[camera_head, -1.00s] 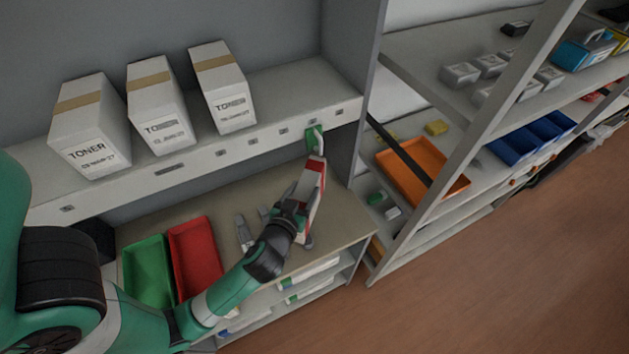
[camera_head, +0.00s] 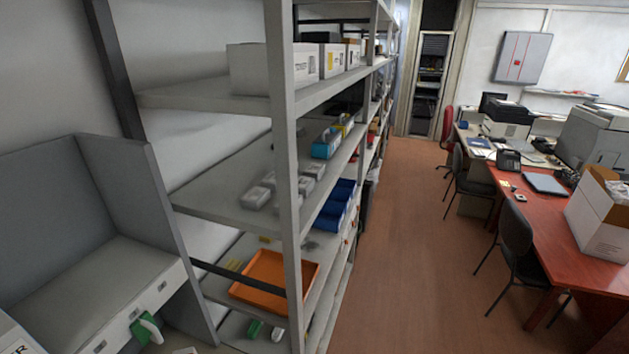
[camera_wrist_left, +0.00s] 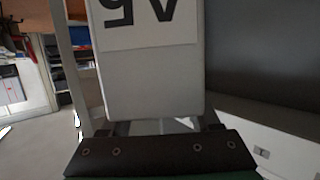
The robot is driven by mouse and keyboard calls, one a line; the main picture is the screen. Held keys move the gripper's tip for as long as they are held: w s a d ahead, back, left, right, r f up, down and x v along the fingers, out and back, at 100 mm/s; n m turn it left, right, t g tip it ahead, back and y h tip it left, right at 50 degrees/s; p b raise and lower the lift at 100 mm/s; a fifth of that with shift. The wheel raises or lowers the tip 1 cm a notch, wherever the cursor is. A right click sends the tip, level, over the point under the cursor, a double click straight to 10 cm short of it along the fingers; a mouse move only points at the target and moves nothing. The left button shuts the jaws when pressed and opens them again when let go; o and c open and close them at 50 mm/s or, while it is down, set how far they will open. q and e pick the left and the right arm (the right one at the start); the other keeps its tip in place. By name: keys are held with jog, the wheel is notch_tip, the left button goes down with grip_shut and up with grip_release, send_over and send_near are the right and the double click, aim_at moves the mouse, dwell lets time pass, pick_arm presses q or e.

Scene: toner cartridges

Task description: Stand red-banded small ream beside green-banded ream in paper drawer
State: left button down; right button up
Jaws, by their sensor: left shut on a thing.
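My left gripper (camera_wrist_left: 160,128) is shut on a white packet (camera_wrist_left: 155,75) with an upside-down "A5" label, which fills the middle of the left wrist view. No red band shows on this face; the earlier head frame shows red on the item at this gripper, so I take it as the red-banded small ream. The left arm is out of the head view, except perhaps a pale bit at its bottom edge. The green-banded ream and paper drawer cannot be made out. My right gripper is in neither view.
A grey shelf unit (camera_head: 282,140) holds an orange tray (camera_head: 262,270) and blue bins (camera_head: 336,205). A green and white item (camera_head: 146,328) is at the front ledge of the left cabinet. The brown aisle floor (camera_head: 415,250) is clear between shelves and red desk (camera_head: 540,225).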

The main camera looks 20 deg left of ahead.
pick_arm(q)
jog(key=w+d+r+m+t+h+p, duration=0.1)
jog(key=d+m+h+p, duration=0.3)
jog(key=d, duration=0.4)
jog(key=w+d+r+m+t+h+p, duration=0.2)
jog(key=d+m+h+p, duration=0.2)
jog(key=d, duration=0.3)
jog(key=shift+d+r+h, duration=0.35)
jog(key=shift+r+h, duration=0.05)
jog(key=shift+h, duration=0.3)
